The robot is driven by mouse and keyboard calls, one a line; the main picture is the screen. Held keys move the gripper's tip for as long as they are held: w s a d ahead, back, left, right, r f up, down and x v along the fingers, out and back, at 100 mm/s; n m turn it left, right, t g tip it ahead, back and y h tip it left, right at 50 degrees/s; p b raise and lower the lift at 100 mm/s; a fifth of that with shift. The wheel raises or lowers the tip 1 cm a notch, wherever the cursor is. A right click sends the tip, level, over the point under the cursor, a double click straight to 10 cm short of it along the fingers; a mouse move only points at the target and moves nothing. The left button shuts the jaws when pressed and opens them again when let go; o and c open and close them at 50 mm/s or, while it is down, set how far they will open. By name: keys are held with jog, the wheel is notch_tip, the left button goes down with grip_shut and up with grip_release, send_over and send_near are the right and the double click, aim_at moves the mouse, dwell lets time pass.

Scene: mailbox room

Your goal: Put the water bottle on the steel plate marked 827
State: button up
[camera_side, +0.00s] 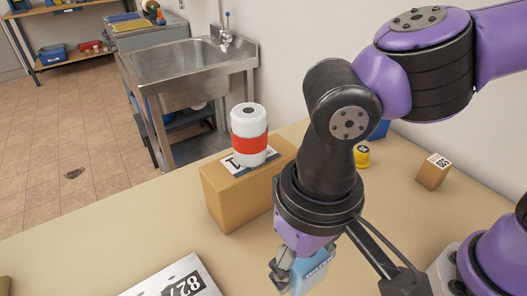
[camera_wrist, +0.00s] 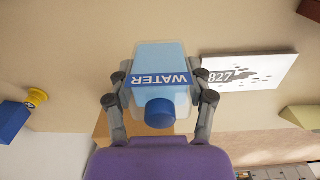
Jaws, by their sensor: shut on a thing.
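The water bottle (camera_wrist: 160,60) is clear and light blue with a blue cap and a blue label reading WATER. My gripper (camera_wrist: 160,100) is shut on it, with one finger on each side in the wrist view. In the side view my gripper (camera_side: 290,268) points down at the bottom of the picture, and the bottle (camera_side: 314,270) is partly cut off by the frame edge. The steel plate marked 827 (camera_side: 163,283) lies flat on the table, left of the bottle and apart from it. It also shows to the right of the bottle in the wrist view (camera_wrist: 270,72).
A cardboard box (camera_side: 235,200) stands behind the gripper, with a white and red canister (camera_side: 248,135) on its top. A yellow round thing (camera_side: 362,156), a blue thing (camera_side: 379,130) and a small brown box (camera_side: 433,171) are at the back right. Table between bottle and plate looks clear.

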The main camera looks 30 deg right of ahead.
send_over(187, 290)
notch_tip(187, 290, down, 9)
jog(key=shift+r, duration=0.1)
dwell(0.5)
jog(key=o, duration=1.2)
